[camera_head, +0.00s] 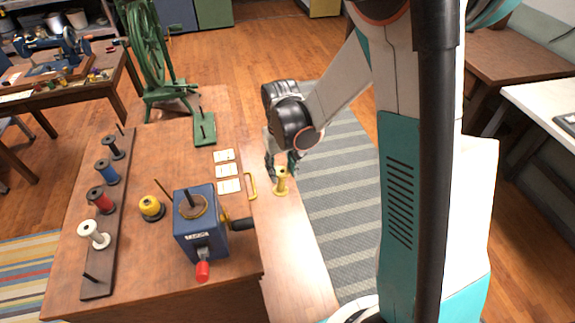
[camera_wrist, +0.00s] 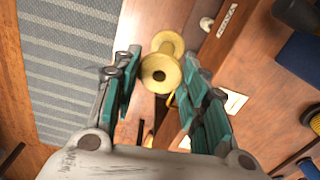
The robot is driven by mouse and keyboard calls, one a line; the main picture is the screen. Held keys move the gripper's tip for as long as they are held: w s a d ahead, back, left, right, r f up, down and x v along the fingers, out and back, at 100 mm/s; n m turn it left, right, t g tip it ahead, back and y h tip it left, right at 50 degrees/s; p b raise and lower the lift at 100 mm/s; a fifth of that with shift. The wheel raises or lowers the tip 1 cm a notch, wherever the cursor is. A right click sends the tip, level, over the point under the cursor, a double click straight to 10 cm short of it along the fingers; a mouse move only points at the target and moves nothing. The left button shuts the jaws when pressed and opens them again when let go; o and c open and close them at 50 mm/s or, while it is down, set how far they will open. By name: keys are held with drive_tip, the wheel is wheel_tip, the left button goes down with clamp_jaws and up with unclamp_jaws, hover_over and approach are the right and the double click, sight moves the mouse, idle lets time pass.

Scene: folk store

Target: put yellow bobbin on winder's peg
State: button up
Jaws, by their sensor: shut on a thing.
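A plain yellow bobbin (camera_head: 281,184) with flanges at both ends is held between the fingers of my gripper (camera_head: 281,165). It is above or at the pale wooden strip along the table's right side; I cannot tell whether it touches. In the wrist view the bobbin (camera_wrist: 162,68) has its round, holed end toward the camera, with a finger on each side. The blue winder (camera_head: 196,238) stands on the table, left of and nearer than my gripper. A dark peg (camera_head: 187,196) rises inside a yellowish ring on its top, with no bobbin on it.
A spool of yellow thread (camera_head: 151,207) stands left of the winder. A dark rack (camera_head: 101,262) holds black, blue, red and white spools. Cards (camera_head: 227,171), a yellow handle (camera_head: 251,185) and a green spinning wheel (camera_head: 150,55) are nearby.

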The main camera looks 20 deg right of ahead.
drive_tip(key=s+a+r+n+p, duration=0.2)
drive_tip(key=s+a+r+p, duration=0.3)
drive_tip(key=a+r+p, duration=0.6)
drive_tip(key=s+a+r+n+p, duration=0.2)
drive_tip(key=s+a+r+p, duration=0.2)
drive_tip(key=a+r+p, duration=0.8)
drive_tip(key=shift+s+a+r+n, duration=0.3)
drive_tip(key=shift+s+a+r, duration=0.05)
drive_tip(key=shift+a+r, duration=0.55)
drive_tip(key=shift+w+d+f+b, duration=0.1)
drive_tip(key=shift+w+d+b, duration=0.1)
drive_tip(key=shift+w+b, duration=0.15)
drive_tip(key=shift+s+f+b, duration=0.1)
drive_tip(key=shift+f+b, duration=0.05)
drive_tip(key=shift+b, duration=0.2)
drive_tip(key=shift+r+p, duration=0.85)
drive_tip(key=shift+r, duration=0.95)
